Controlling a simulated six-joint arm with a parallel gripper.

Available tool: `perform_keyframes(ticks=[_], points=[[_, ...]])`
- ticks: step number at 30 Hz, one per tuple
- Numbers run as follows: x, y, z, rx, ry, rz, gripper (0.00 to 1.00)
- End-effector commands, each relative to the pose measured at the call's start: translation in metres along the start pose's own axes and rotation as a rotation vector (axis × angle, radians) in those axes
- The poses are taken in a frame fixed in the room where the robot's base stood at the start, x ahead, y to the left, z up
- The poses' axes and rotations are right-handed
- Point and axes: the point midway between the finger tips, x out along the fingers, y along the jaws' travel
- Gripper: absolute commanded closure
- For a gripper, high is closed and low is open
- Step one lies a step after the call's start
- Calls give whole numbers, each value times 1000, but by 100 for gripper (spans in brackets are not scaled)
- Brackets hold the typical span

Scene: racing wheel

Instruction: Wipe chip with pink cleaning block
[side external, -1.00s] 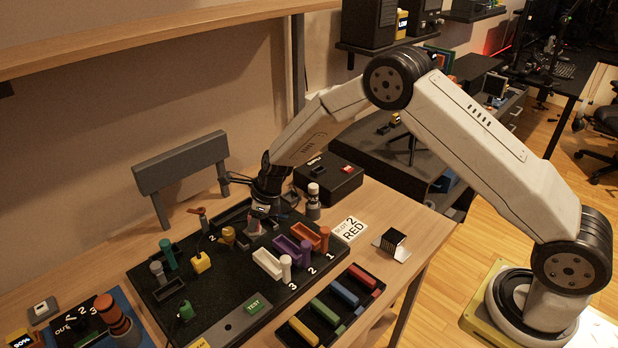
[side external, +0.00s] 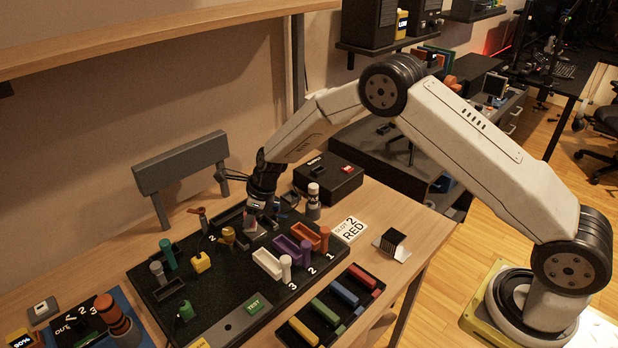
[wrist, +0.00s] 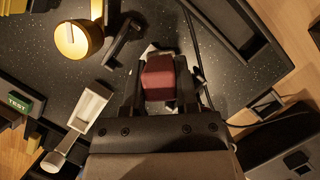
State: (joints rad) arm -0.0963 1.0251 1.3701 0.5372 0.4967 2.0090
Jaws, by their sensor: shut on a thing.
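My gripper (side external: 256,208) points down over the back part of the black board. It is shut on the pink cleaning block, which looks dark red between the two fingers in the wrist view (wrist: 163,78). In the side external view the block is small and partly hidden by the fingers. A pale, shiny edge shows around the block in the wrist view, just beyond and beside it. I cannot tell whether this is the chip, which is otherwise hidden under the block and gripper. Contact with the surface below cannot be made out.
The black board (side external: 226,290) carries several slots and knobs, including white, purple and orange holders (side external: 267,264) close by. A brass-coloured knob (wrist: 78,38) stands near my gripper. A tray of coloured bars (side external: 316,318) lies in front. A black box (side external: 328,178) stands behind right.

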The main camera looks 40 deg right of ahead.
Motion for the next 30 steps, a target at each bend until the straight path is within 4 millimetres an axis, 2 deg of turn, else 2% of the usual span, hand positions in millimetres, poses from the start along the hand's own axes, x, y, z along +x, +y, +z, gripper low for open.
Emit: perform_keyframes(ticks=[6, 8, 9, 30], points=[[3, -12, 11, 1, 1, 0, 100], [-5, -12, 14, 0, -1, -1, 100], [-15, -12, 19, 0, -3, -3, 100], [-67, -11, 40, 1, 1, 0, 100]])
